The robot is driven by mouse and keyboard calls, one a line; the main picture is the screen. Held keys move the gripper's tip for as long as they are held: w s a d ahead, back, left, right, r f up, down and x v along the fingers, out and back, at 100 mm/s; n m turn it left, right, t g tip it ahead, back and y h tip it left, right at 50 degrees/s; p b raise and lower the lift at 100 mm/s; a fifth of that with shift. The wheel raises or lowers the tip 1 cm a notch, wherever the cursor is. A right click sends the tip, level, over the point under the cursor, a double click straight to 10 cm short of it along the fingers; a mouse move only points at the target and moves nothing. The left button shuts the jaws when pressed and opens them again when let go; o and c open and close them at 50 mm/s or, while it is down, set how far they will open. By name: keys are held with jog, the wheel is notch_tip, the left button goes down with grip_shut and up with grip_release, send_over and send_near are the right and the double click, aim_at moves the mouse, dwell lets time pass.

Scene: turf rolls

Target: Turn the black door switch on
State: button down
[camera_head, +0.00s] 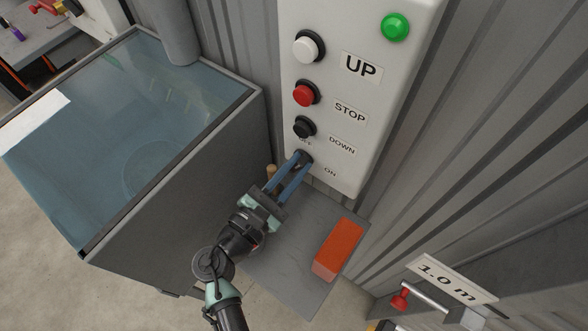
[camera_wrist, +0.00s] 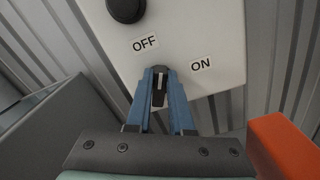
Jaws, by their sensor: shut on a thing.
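The black door switch (camera_head: 305,156) is the lowest control on the white control box (camera_head: 350,178), with an OFF label above it and an ON label to its lower right. In the wrist view the switch (camera_wrist: 159,78) sits between the blue fingertips, with a pale mark on it. The OFF label (camera_wrist: 145,44) is at its upper left and the ON label (camera_wrist: 201,64) to its right. My gripper (camera_head: 299,160) is shut on the switch, a finger on each side. The fingers hide part of the knob, so I cannot tell its exact setting.
Above the switch are a black DOWN button (camera_head: 304,127), a red STOP button (camera_head: 304,94), a white UP button (camera_head: 307,47) and a green one (camera_head: 395,27). An orange block (camera_head: 340,249) lies on a grey surface below. A glass-topped tank (camera_head: 130,130) stands left.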

jog(key=m+b, duration=0.4)
jog(key=m, duration=0.1)
jog(key=f+m+b, duration=0.1)
jog(key=m+b, duration=0.1)
jog(key=shift+s+d+f+b, duration=0.1)
jog(key=shift+s+d+b, duration=0.15)
jog(key=shift+b, duration=0.15)
jog(key=shift+d+m+b, duration=0.1)
jog(key=shift+m+b, duration=2.6)
jog(key=shift+m, duration=0.2)
jog(key=c, duration=0.8)
grip_release()
